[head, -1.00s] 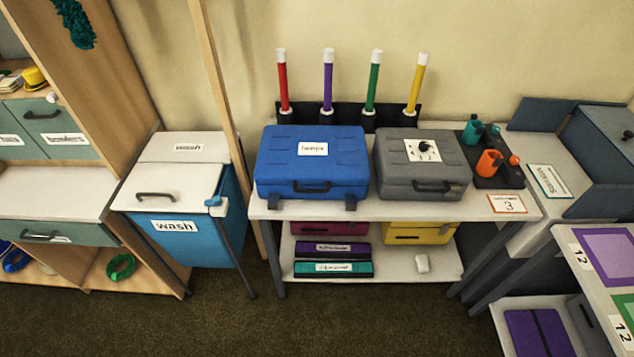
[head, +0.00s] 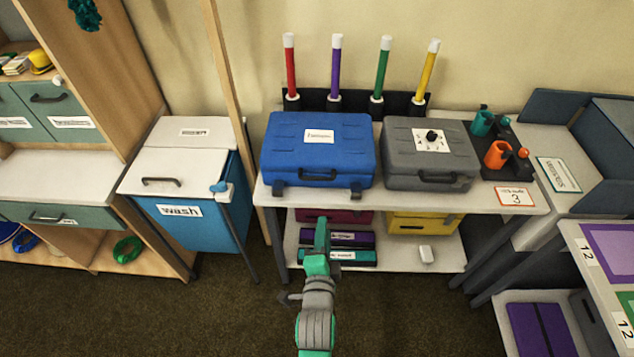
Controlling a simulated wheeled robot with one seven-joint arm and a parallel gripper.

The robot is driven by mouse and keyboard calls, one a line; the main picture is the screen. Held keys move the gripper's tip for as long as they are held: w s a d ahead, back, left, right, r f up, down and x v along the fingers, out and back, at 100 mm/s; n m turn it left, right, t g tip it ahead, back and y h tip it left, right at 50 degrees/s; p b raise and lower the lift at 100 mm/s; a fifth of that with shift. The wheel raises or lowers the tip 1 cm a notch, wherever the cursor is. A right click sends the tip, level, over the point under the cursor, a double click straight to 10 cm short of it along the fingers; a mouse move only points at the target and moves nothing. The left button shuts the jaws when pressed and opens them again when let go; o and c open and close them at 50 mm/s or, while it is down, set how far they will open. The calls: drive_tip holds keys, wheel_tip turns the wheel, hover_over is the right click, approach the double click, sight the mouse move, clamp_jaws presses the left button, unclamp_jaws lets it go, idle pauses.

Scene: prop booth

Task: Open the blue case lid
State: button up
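The blue case (head: 317,150) sits on the left part of the white table top, its lid shut. A white label (head: 319,136) is on the lid. A dark handle (head: 318,175) and two latches show on its front side. My gripper (head: 321,225) is at the end of my green and grey arm, in front of the table and lower in the picture than the case, apart from it. The fingers are too small and end-on to tell whether they are open.
A grey case (head: 428,153) with a dial stands close to the right of the blue one. Coloured sticks (head: 336,72) stand upright behind. A tray with teal and orange cups (head: 497,153) is farther right. A blue wash bin (head: 190,212) stands left, beside a wooden post (head: 228,90).

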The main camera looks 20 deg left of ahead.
drive_tip(key=w+a, duration=0.2)
drive_tip(key=w, duration=0.2)
drive_tip(key=w+a+m, duration=0.1)
drive_tip(key=w+a, duration=0.1)
drive_tip(key=w, duration=0.3)
drive_tip(key=w+a+r+m, duration=0.1)
drive_tip(key=w+a, duration=0.1)
drive_tip(key=w, duration=0.3)
drive_tip(key=shift+w+a, duration=0.25)
drive_tip(key=shift+a, duration=0.05)
drive_tip(key=shift+c, duration=0.4)
drive_tip(key=shift+r, duration=0.1)
clamp_jaws()
